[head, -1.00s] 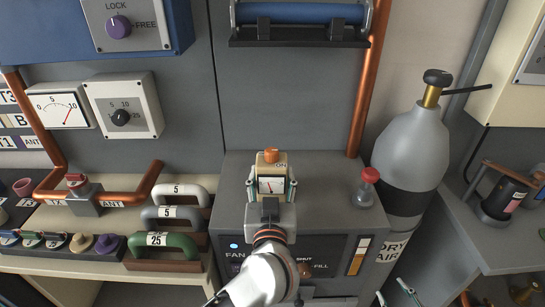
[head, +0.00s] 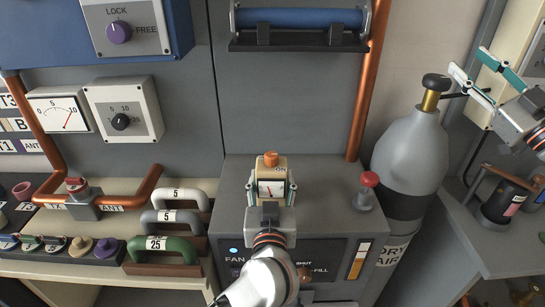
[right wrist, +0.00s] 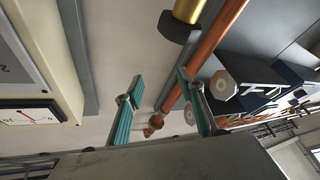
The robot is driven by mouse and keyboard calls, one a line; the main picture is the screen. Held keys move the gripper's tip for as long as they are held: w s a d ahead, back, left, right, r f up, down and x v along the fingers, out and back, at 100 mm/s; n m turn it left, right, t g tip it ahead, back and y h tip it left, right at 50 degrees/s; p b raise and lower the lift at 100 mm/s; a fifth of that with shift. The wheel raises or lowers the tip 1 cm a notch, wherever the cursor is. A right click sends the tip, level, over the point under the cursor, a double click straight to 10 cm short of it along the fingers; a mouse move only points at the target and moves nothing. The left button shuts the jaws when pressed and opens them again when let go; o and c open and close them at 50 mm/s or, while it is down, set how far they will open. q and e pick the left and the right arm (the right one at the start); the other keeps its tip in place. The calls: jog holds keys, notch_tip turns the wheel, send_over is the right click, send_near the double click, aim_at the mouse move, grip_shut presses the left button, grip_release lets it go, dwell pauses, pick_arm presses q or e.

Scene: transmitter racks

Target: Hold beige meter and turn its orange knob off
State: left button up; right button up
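The beige meter (head: 271,174) stands upright on top of the grey cabinet in the head view, its white dial facing me. Its orange knob (head: 271,159) sits on top of it; an ON label beside the knob is hard to read now. My left gripper (head: 270,188) has a finger against each side of the meter and appears shut on it. My right gripper (head: 467,58) is open and empty at the upper right, well away from the meter. Its two spread teal-padded fingers also show in the right wrist view (right wrist: 165,80), with nothing between the pads.
A grey gas cylinder (head: 411,150) with a brass neck stands between the meter and my right gripper. A red-capped flask (head: 366,191) stands on the cabinet right of the meter. A copper pipe (head: 372,85) rises behind. Handled weights (head: 175,222) lie to the left.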

jog(key=s+a+f+g+y, duration=0.25)
jog(key=a+f, duration=0.35)
jog(key=a, duration=0.3)
jog(key=s+a+f+g+y, duration=0.1)
jog(key=a+f+g+y, duration=0.15)
jog(key=a+f, duration=0.5)
jog(key=g+y, duration=0.2)
jog(key=g, duration=0.2)
send_near(277, 160)
jog(key=x, duration=1.1)
jog(key=shift+w+a, duration=0.1)
jog(key=shift+w, duration=0.1)
grip_shut()
